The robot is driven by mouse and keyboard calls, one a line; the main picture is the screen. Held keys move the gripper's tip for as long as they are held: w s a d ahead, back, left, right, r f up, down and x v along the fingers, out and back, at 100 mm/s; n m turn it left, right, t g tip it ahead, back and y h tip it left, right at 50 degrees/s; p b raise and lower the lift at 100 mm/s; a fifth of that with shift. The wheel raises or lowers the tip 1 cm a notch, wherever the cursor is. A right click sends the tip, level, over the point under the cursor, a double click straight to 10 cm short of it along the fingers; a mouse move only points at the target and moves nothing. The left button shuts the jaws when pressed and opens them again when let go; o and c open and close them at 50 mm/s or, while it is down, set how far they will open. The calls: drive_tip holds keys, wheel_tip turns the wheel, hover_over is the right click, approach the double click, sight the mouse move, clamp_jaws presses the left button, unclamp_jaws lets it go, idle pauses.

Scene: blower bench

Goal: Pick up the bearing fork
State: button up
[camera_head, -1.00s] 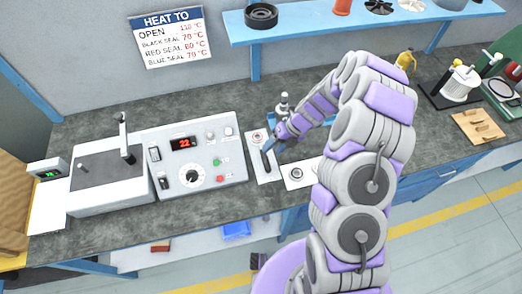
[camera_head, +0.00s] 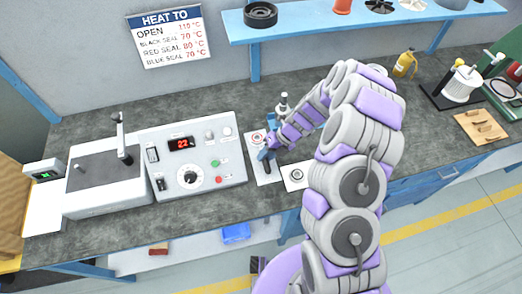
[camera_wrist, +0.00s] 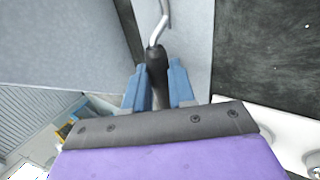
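The bearing fork shows in the wrist view as a black handle (camera_wrist: 157,75) with a bent, shiny metal rod running up from it. The handle sits between the two blue fingers of my gripper (camera_wrist: 160,82), with no clear gap on either side. In the head view my gripper (camera_head: 269,147) is low over a white mat (camera_head: 266,178) on the bench, right of the control box. There the dark handle is small and mostly hidden by the fingers. I cannot tell whether the fork touches the mat.
The control box (camera_head: 196,175) with a red display stands close to the left of my gripper. A second white mat (camera_head: 296,184) with a ring part lies to the right. A dark post-like item (camera_head: 283,102) stands behind. The bench (camera_head: 215,110) is clear behind the control box.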

clamp_jaws()
drive_tip(key=shift+r+p, duration=0.75)
drive_tip(key=shift+r, duration=1.05)
drive_tip(key=s+p, duration=0.1)
drive_tip(key=s, duration=0.4)
drive_tip(key=s+d+r, duration=0.1)
drive_tip(key=s, duration=0.4)
drive_tip(key=s+d+p, duration=0.1)
drive_tip(key=s, duration=0.4)
drive_tip(key=shift+s+d+r+p, duration=0.2)
drive_tip(key=shift+s+d+p, duration=0.05)
drive_tip(key=shift+s+p, duration=0.15)
drive_tip(key=shift+r, duration=0.1)
drive_tip(key=shift+r+p, duration=1.2)
drive_tip(key=shift+p, duration=0.2)
